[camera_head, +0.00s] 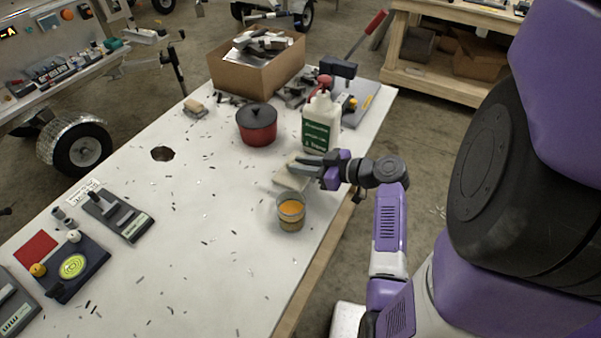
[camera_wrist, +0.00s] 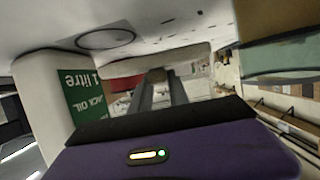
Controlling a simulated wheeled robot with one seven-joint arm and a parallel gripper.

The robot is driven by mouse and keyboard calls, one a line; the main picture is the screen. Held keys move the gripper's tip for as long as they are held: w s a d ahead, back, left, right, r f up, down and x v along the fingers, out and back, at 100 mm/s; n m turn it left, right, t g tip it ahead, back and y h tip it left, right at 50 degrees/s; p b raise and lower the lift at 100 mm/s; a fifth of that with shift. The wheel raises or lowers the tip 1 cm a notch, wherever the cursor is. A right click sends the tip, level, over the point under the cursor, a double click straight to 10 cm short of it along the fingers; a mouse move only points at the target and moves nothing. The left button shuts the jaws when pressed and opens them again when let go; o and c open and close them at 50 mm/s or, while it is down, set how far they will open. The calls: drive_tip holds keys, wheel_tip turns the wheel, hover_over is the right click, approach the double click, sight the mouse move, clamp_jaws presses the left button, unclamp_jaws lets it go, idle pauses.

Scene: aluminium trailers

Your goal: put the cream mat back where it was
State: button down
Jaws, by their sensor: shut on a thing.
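The cream mat (camera_head: 289,178) is in my gripper, over or on the right part of the white table, between the white bottle and the glass of orange stuff. My gripper (camera_head: 306,163) is shut on it from the right. In the wrist view the mat (camera_wrist: 193,53) shows edge-on as a pale strip across the tips of my gripper (camera_wrist: 160,80). I cannot tell whether its underside touches the table.
The bottle (camera_head: 320,125) with a green label stands just behind my gripper, the glass (camera_head: 291,214) just in front. A red pot (camera_head: 257,128) with a black lid stands behind left. A cardboard box (camera_head: 240,78) is at the far end. The table's middle is mostly clear, with small dark scraps.

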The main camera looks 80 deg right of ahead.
drive_tip(key=shift+f, duration=1.85)
drive_tip(key=shift+f, duration=0.2)
drive_tip(key=c, duration=1.3)
unclamp_jaws()
drive_tip(key=shift+r, duration=0.1)
drive_tip(key=shift+o, duration=0.2)
drive_tip(key=shift+r, duration=0.15)
drive_tip(key=b+v, duration=0.2)
drive_tip(key=v, duration=1)
